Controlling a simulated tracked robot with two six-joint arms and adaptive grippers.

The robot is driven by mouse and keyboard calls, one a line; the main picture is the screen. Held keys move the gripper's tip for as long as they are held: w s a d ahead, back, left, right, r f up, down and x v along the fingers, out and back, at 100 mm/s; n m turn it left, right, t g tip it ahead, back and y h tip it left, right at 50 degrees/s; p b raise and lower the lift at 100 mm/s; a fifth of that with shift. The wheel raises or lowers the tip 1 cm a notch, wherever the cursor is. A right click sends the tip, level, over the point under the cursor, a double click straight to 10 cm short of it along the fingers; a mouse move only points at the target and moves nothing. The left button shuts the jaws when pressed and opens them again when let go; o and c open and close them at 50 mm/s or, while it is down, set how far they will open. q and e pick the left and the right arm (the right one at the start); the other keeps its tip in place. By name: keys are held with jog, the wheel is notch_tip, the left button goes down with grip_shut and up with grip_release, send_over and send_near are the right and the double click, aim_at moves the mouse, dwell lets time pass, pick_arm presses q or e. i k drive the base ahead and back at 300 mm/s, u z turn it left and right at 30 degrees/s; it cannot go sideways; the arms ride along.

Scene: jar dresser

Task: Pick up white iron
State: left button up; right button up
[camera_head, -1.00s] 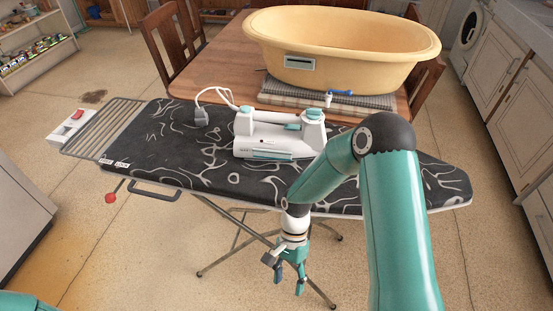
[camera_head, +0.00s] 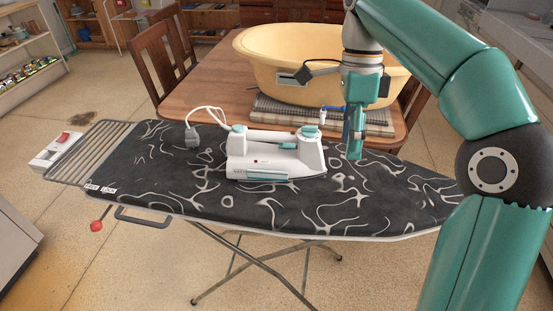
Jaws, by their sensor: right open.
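The white iron (camera_head: 270,157) with teal parts lies on the dark patterned ironing board (camera_head: 170,185), near its middle. Its white cord and grey plug (camera_head: 192,137) lie at its left end. My right gripper (camera_head: 354,150) points down just to the right of the iron, apart from it in the picture, with its fingers open and empty. The fingers are seen nearly edge-on, so their gap is hard to see. My left gripper is out of the picture.
Behind the board, a wooden table (camera_head: 200,85) bears a large yellow tub (camera_head: 255,62) and folded checked cloths (camera_head: 290,115). The tub is close behind my right gripper. A metal rack (camera_head: 95,150) is at the board's left end. The board's left part is mostly clear.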

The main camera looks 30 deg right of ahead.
aim_at(248, 161)
jog(key=i, duration=0.85)
jog(key=u, duration=0.05)
